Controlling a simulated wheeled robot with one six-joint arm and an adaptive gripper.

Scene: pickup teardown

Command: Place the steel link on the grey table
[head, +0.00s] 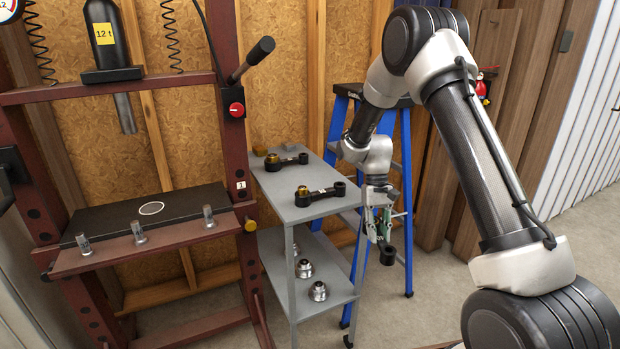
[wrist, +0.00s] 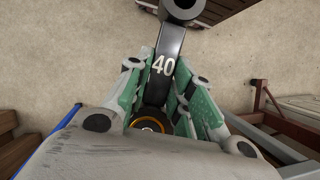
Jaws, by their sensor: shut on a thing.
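My gripper (head: 380,225) is shut on a dark link with a black eye (head: 388,254) at its lower end. It hangs just right of the grey table (head: 335,203), clear of the top. In the wrist view, my gripper's green fingers (wrist: 160,95) close around the link's bar (wrist: 163,62), marked "40". A round eye shows at its far end and a brass-coloured ring near my palm. Two similar dark links lie on the table top, one at the back (head: 286,160) and one at the front (head: 320,193).
The table's lower shelf (head: 330,285) holds several round metal parts. A blue stepladder (head: 407,170) stands close behind my gripper. A dark red press (head: 225,130) stands left of the table. The table top's front left part is bare.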

